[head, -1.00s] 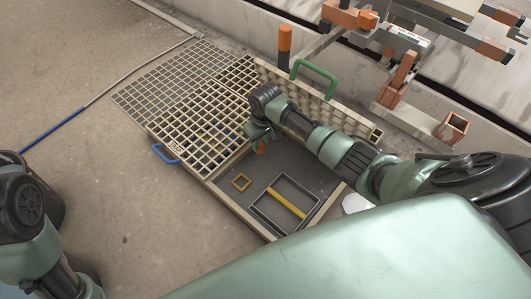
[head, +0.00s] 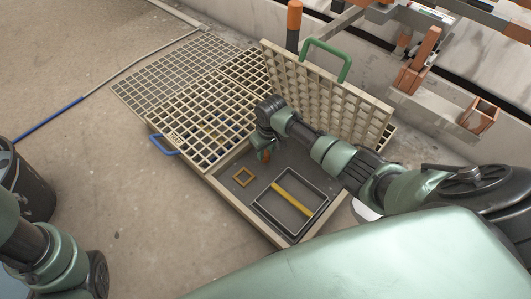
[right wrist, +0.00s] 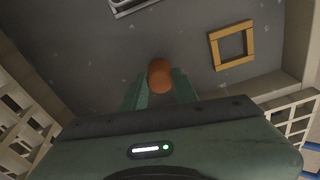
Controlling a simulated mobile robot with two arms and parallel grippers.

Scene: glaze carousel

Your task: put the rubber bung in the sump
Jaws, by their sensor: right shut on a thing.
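The rubber bung looks like a small orange-brown round piece; it shows between my right gripper's fingers in the right wrist view (right wrist: 161,75) and as a small orange spot in the head view (head: 266,156). My right gripper (right wrist: 160,84) is shut on it and points down into the sump. The sump (head: 225,183) is the open grey-floored pit with a pale rim. The bung is over its floor; whether it touches the floor I cannot tell. Only part of my left arm shows at the lower left of the head view; its gripper is out of frame.
In the sump lie a small yellow square frame (head: 244,177) and a dark rectangular frame (head: 262,208) with a yellow bar (head: 293,199). A grate (head: 200,125) with a blue handle covers the left part. A raised grate (head: 330,95) with a green handle stands behind my right arm.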

